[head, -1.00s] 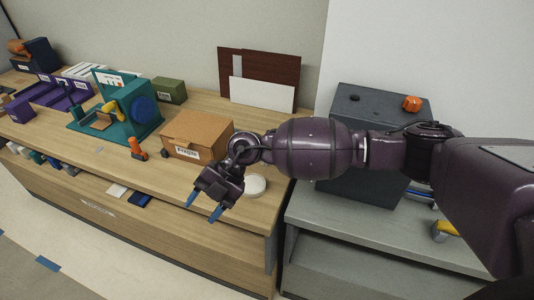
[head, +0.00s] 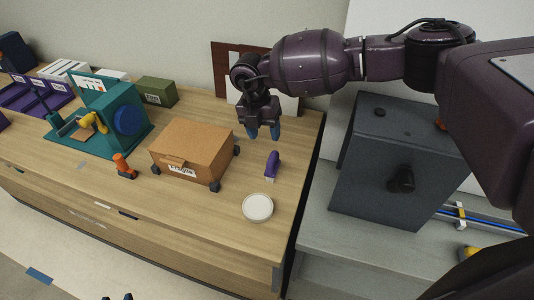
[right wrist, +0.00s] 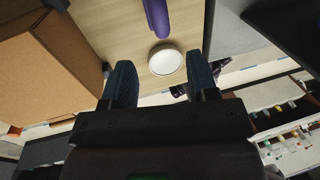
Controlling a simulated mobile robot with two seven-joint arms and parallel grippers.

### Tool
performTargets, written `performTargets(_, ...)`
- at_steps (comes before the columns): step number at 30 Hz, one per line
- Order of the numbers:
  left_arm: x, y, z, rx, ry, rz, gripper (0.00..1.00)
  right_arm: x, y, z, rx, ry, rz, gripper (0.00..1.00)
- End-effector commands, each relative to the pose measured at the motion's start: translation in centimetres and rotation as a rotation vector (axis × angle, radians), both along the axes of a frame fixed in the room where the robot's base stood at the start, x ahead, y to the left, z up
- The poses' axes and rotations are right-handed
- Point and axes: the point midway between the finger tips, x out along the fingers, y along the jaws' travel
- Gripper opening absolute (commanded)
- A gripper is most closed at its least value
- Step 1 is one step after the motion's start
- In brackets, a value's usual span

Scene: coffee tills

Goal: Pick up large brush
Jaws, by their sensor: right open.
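In the right wrist view the purple handle (right wrist: 157,16) shows at the top, beyond the fingers. My right gripper (head: 263,132) is open and empty, above the counter just behind the brush, with its blue fingertips pointing down. In the right wrist view its two fingers (right wrist: 160,84) stand wide apart. Two small dark tips, seemingly of my left gripper (head: 117,297), show at the bottom edge of the head view; the rest is cut off.
A white round dish (head: 258,207) sits in front of the brush. A cardboard box (head: 192,150) stands to the left, with an orange tool (head: 124,166) beyond it. A dark grey cabinet (head: 385,160) stands across a gap to the right.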

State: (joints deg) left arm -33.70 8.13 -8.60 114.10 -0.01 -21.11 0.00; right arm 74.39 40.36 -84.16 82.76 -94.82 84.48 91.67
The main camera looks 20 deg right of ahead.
Motion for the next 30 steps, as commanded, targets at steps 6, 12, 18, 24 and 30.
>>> performTargets(6, -0.2, 0.0, 0.0, 0.000, 0.005, 0.002, 0.43, -0.1, -0.1, -0.7, 0.001, 0.002, 0.001, 0.54)
performTargets(12, -1.3, 0.2, -0.5, 0.000, 0.026, 0.007, 0.43, -0.5, -0.5, -3.2, 0.001, 0.005, 0.000, 0.54)
performTargets(18, -1.3, 0.2, -0.4, 0.000, 0.026, 0.007, 0.43, -0.7, -0.9, -5.4, 0.002, 0.001, 0.001, 0.54)
performTargets(24, -0.9, 0.2, 0.2, 0.001, 0.019, 0.005, 0.43, -0.9, -1.3, -6.5, 0.001, 0.004, 0.000, 0.54)
performTargets(30, -0.9, 0.2, 0.7, 0.001, 0.019, 0.005, 0.43, -1.4, -2.0, -9.1, 0.002, 0.004, 0.001, 0.54)
